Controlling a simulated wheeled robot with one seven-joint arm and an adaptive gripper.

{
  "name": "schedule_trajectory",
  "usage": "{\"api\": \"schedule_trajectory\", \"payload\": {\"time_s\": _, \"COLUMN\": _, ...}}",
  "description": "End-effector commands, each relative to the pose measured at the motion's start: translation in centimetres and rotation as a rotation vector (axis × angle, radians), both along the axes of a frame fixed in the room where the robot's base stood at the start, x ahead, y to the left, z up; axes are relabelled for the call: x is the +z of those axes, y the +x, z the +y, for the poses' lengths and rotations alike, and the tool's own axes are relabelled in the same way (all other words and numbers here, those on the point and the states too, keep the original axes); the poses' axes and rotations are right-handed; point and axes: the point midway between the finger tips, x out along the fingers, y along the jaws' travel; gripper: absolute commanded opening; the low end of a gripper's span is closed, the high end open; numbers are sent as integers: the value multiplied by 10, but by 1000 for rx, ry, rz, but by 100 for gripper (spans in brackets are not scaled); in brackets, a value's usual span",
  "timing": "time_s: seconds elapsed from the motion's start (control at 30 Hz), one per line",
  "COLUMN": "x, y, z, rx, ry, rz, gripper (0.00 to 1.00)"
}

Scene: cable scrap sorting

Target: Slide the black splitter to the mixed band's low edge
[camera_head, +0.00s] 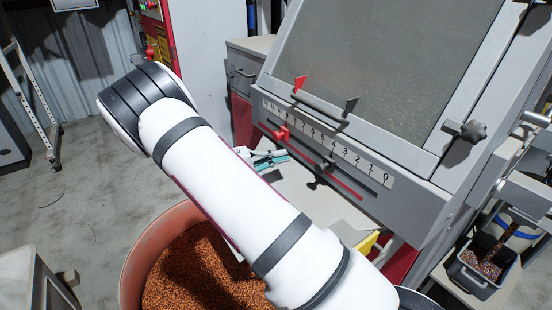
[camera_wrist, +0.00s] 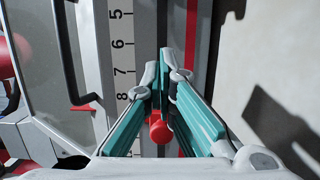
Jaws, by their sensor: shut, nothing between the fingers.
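The black splitter's knob (camera_head: 325,168) sits on the slotted rail, below about 4 on the scale (camera_head: 340,150). A black pointer flag (camera_head: 350,105) stands on the deck edge above. The red knob (camera_head: 282,133) is farther left, near the scale's high end. My gripper (camera_head: 270,159), with teal fingers, is just below the rail, left of the black knob and partly behind my arm. In the wrist view its tips (camera_wrist: 167,68) are together and empty, with the red knob (camera_wrist: 160,131) behind the fingers. The black knob does not show there. I cannot make out the mixed band.
A red pointer flag (camera_head: 300,83) and a dark bar handle (camera_head: 320,109) are at the deck's lower edge. Below are a tub (camera_head: 135,265) of copper-coloured granules and a pale shelf (camera_head: 330,206). A grey bin (camera_head: 470,280) stands at lower right. Open floor lies left.

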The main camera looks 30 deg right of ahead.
Motion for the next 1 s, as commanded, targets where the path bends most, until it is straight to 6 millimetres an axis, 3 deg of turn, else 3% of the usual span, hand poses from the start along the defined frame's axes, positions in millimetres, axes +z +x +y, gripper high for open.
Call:
{"api": "schedule_trajectory", "payload": {"time_s": 0.33, "x": 0, "y": -16, "z": -68, "rx": -4, "ry": 2, "rz": 2, "gripper": 0}}
{"api": "schedule_trajectory", "payload": {"time_s": 0.6, "x": 0, "y": -49, "z": -66, "rx": -1, "ry": 3, "rz": 1, "gripper": 0}}
{"api": "schedule_trajectory", "payload": {"time_s": 1.0, "x": 0, "y": -54, "z": -66, "rx": 0, "ry": 3, "rz": -1, "gripper": 0}}
